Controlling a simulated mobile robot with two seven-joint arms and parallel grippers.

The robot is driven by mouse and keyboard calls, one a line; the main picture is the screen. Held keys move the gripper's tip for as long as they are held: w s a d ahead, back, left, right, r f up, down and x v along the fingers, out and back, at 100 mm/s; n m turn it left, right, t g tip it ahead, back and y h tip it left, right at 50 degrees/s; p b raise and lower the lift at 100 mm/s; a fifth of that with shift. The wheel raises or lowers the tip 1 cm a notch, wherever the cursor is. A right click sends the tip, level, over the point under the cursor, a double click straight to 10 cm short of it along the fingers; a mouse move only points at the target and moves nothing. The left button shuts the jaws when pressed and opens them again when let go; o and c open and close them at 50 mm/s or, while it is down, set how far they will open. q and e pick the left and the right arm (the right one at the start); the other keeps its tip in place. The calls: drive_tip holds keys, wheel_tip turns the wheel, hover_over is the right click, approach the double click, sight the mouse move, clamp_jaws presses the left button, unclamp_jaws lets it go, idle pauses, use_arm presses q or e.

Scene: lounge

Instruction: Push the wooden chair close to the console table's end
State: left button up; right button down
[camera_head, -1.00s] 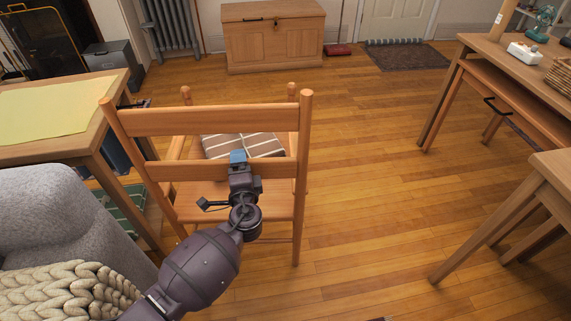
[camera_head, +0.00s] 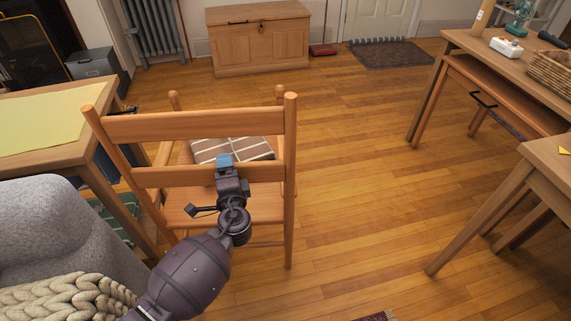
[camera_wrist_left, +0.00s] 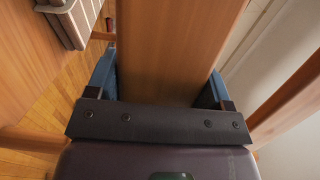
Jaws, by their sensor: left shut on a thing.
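The wooden chair (camera_head: 200,127) stands upright at the left of the head view, its ladder back towards me. A striped cushion or cloth (camera_head: 235,149) lies on its seat. My left gripper (camera_head: 225,163) is shut on the chair's lower back slat. In the left wrist view the slat (camera_wrist_left: 168,50) runs between the two blue fingertips. Two wooden tables stand at the right: one with a drawer (camera_head: 470,50) and a nearer one (camera_head: 545,165). I cannot tell which is the console table. My right gripper is not in view.
A table with a yellow sheet (camera_head: 40,123) stands close on the chair's left. A grey armchair (camera_head: 50,220) with a knitted throw (camera_head: 65,293) is at near left. A wooden chest (camera_head: 258,40) stands at the back. The floor (camera_head: 350,160) between chair and right tables is clear.

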use_arm(q)
drive_tip(key=shift+s+a+f+g+y, duration=0.2)
drive_tip(key=shift+a+f, duration=0.2)
drive_tip(key=shift+f, duration=0.15)
drive_tip(key=shift+s+a+f+g+y, duration=0.1)
drive_tip(key=shift+s+a+f, duration=0.05)
drive_tip(key=shift+a+f, duration=0.3)
drive_tip(key=shift+w+r, duration=0.25)
drive_tip(key=shift+r, duration=0.3)
drive_tip(key=o, duration=1.7)
drive_tip(key=shift+o, duration=0.6)
drive_tip(key=shift+w+r+p, duration=0.1)
drive_tip(key=shift+r+p, duration=0.05)
drive_tip(key=shift+p, duration=0.15)
drive_tip(key=shift+d+r, duration=0.25)
drive_tip(key=shift+d, duration=0.1)
drive_tip(key=shift+d, duration=0.1)
